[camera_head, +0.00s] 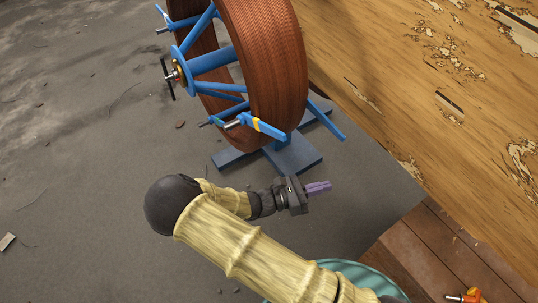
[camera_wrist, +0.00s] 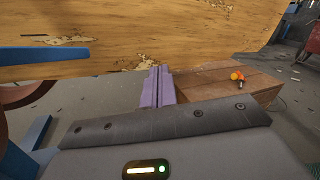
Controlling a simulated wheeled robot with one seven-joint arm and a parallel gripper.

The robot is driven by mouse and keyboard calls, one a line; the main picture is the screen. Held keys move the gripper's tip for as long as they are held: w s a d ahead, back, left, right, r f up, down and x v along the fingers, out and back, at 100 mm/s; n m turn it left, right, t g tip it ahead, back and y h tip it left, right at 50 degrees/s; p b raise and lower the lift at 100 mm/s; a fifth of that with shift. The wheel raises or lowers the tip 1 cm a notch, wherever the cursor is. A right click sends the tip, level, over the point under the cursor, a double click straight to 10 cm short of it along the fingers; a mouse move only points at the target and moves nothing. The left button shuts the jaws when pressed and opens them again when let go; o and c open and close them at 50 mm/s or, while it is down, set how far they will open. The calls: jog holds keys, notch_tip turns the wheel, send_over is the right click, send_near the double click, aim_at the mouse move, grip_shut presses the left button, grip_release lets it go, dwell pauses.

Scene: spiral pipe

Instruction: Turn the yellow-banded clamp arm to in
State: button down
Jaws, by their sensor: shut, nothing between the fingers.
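The yellow-banded clamp arm (camera_head: 262,127) is a blue bar with a yellow band, low on the near side of the brown coiled reel (camera_head: 276,75). It slants down to the right across the reel's edge. My gripper (camera_head: 328,187) has purple fingers, shut together and empty, below and to the right of the clamp arm, clearly apart from it. In the wrist view the purple fingers (camera_wrist: 157,86) are together with nothing between them. A blue bar (camera_wrist: 42,55) comes in from the left there; I cannot tell which part it is.
The blue stand (camera_head: 290,155) holds the reel above the grey floor. A worn wooden surface (camera_head: 400,80) lies to the right. A brown wooden box (camera_wrist: 220,82) bears an orange-and-black item (camera_wrist: 238,78). Grey floor (camera_head: 90,150) is open at left.

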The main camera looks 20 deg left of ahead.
aim_at(261, 125)
jog(key=s+a+f+n+t+y+b, duration=0.1)
jog(key=a+f+n+t+y+b, duration=0.1)
jog(key=a+n+t+y, duration=0.3)
jog(key=s+a+f+n+t+y+b, duration=0.2)
jog(key=a+n+t+y, duration=0.3)
jog(key=a+n+t, duration=0.4)
jog(key=a+t, duration=0.1)
jog(key=a, duration=0.2)
jog(key=shift+f, duration=0.35)
jog(key=shift+w, duration=0.15)
jog(key=w+r+b, duration=0.2)
jog(key=w+r, duration=0.6)
jog(key=r, duration=0.1)
jog(key=shift+w+d+r+b, duration=0.15)
jog(key=shift+w+r+b, duration=0.1)
jog(key=shift+w+b, duration=0.15)
jog(key=shift+r, duration=0.15)
